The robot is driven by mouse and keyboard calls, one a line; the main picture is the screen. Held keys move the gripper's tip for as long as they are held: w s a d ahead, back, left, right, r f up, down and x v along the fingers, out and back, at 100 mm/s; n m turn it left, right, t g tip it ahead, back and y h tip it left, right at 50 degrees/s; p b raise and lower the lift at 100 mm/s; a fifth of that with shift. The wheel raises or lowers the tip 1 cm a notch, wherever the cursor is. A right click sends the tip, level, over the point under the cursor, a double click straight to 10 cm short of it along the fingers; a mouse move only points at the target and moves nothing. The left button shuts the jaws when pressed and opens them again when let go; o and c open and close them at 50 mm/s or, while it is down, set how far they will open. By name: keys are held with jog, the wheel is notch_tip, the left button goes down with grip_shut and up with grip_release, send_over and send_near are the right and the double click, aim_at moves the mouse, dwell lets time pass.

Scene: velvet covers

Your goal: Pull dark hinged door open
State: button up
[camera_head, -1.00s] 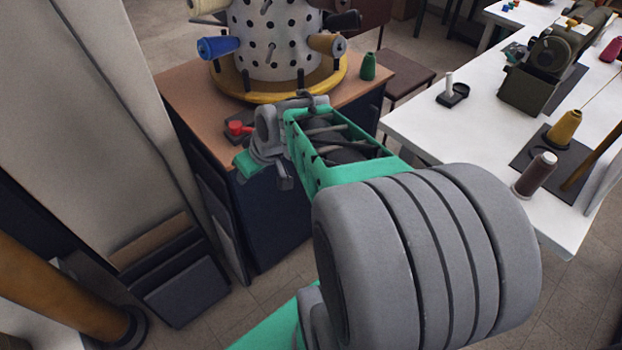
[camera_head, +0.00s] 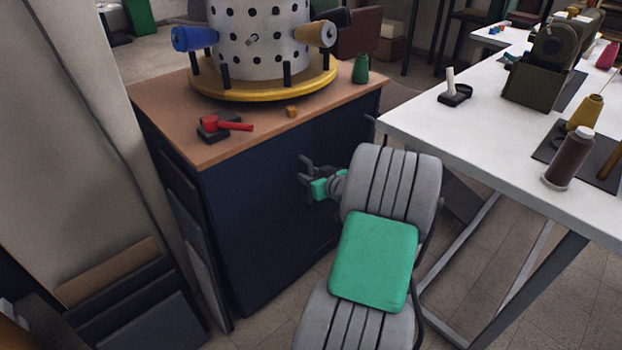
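The dark navy door (camera_head: 255,225) is on the front of a cabinet with a brown wooden top (camera_head: 165,115). It looks closed, with no gap that I can make out. I see no handle clearly; the right part of the front is partly hidden behind my arm. My gripper (camera_head: 304,172) is in front of the upper right part of the dark front, below the top's edge. Its two grey fingers are spread and point left, with nothing seen between them. I cannot tell whether it touches the door.
A white table (camera_head: 480,135) stands close on the right. Dark panels (camera_head: 135,300) lean at the lower left.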

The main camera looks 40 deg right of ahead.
jog(key=shift+w, duration=0.15)
grip_shut()
jog(key=shift+d, duration=0.1)
dwell(1.3)
